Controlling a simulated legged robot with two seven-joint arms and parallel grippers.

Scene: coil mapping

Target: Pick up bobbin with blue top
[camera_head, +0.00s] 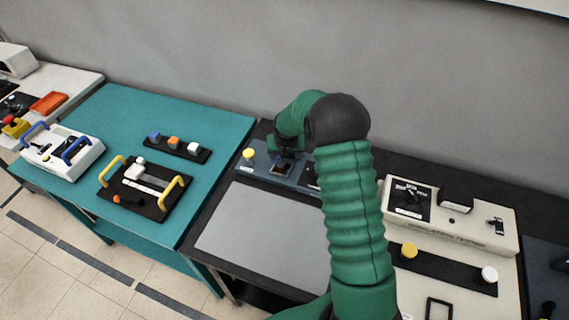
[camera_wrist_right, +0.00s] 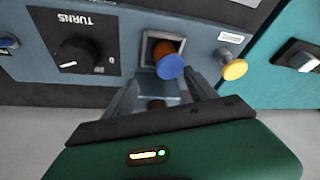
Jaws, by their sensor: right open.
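The bobbin with a blue top (camera_wrist_right: 170,66) shows in the right wrist view. It has a round blue end and a copper-brown body, and it sticks out of a square recess in a blue-grey machine (camera_wrist_right: 195,30). My right gripper (camera_wrist_right: 163,92) is open, its two fingers pointing at the bobbin from either side below it. I cannot tell whether they touch it. In the head view my right gripper (camera_head: 289,150) is over the same blue-grey machine (camera_head: 255,168), and my green arm hides part of that machine. My left gripper is not in view.
The machine has a black TURNS dial (camera_wrist_right: 76,50) and a yellow knob (camera_wrist_right: 235,69). A grey mat (camera_head: 255,228) lies in front of it. A teal table (camera_head: 215,125) with fixtures stands left, a beige control box (camera_head: 455,228) right. A grey wall rises close behind.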

